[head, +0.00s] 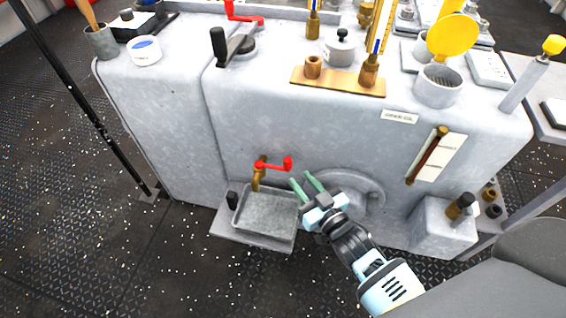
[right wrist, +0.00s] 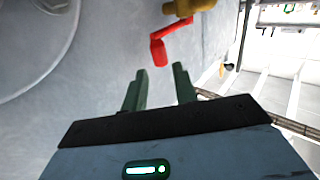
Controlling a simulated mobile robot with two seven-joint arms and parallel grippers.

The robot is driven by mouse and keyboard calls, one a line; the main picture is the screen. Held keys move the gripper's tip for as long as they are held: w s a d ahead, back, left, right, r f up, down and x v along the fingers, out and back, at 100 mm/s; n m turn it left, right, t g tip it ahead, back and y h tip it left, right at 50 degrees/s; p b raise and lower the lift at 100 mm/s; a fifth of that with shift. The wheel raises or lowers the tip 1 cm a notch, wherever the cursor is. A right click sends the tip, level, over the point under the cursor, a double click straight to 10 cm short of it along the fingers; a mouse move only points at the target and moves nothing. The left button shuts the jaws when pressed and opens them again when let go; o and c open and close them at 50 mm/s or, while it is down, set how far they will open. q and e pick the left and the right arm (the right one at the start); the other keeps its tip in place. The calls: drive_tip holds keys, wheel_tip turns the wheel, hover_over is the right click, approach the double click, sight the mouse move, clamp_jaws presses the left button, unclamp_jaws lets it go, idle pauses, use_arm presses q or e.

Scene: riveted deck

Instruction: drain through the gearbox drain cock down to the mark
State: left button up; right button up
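The drain cock (head: 257,177) is a brass fitting low on the grey gearbox's front face, with a red crank-shaped handle (head: 274,164) pointing right. A grey metal tray (head: 267,212) stands under it and looks empty. My right gripper (head: 307,182) is open and empty, just below and right of the handle's end. In the right wrist view the red handle (right wrist: 172,42) and brass cock (right wrist: 190,7) lie beyond the parted green fingers (right wrist: 160,85), apart from them. A sight glass (head: 427,155) with dark reddish-brown content and a pale plate is at right; its mark is too small to tell. My left gripper is not in view.
A "GEAR OIL" label (head: 399,117) and an open filler neck (head: 439,85) with a yellow lid (head: 453,37) are at upper right. A black pole (head: 85,100) is at left. The deck in front is clear.

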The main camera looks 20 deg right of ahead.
sight(290, 167)
drive_tip(key=shift+w+a+b, duration=0.25)
drive_tip(key=shift+w+b, duration=0.1)
drive_tip(key=shift+w, duration=0.9)
drive_tip(key=shift+w+a+b, duration=0.25)
drive_tip(key=shift+w+b, duration=0.15)
drive_tip(key=shift+w, duration=0.9)
drive_tip(key=shift+w+a+b, duration=0.25)
drive_tip(key=shift+w+b, duration=0.1)
drive_tip(key=shift+w, duration=0.9)
clamp_jaws()
